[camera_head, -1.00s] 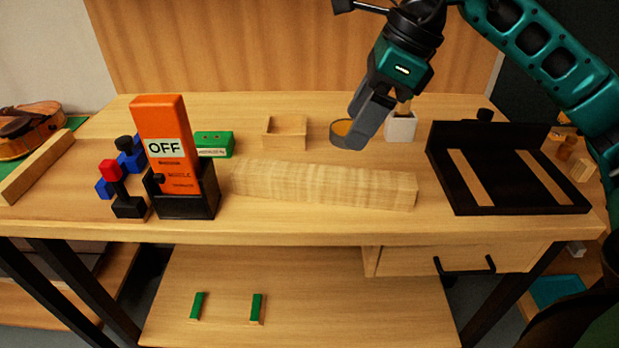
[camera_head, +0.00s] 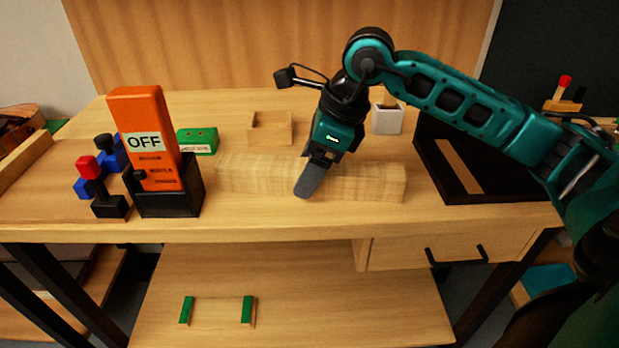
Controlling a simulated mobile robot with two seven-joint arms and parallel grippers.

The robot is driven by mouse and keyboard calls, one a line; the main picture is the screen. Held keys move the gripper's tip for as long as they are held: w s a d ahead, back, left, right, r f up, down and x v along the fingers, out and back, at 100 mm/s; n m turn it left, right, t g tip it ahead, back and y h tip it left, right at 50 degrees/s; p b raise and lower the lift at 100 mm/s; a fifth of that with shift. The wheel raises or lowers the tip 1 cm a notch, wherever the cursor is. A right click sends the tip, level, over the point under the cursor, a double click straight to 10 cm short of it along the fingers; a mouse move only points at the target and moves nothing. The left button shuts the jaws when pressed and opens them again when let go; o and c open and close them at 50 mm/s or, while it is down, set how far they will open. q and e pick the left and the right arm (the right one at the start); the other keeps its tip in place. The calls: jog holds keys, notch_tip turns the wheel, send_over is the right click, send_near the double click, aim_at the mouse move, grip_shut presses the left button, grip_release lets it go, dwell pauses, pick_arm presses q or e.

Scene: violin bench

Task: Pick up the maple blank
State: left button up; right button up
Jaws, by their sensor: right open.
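The maple blank (camera_head: 252,175) is a long, pale, striped wooden block lying across the middle of the workbench, near its front edge. My right gripper (camera_head: 308,178) is open and empty, pointing down at the middle of the blank. One grey finger shows in front of the blank's near side and hides part of it. The other finger is mostly hidden, so I cannot tell whether either touches the wood. My left gripper is not in view.
An orange OFF unit (camera_head: 150,140) in a black base stands left of the blank. A green box (camera_head: 197,141), a small wooden tray (camera_head: 271,128) and a white cup (camera_head: 387,118) stand behind. A black fixture (camera_head: 452,165) is at the right.

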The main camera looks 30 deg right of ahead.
jog(key=shift+c, duration=0.2)
jog(key=c, duration=1.3)
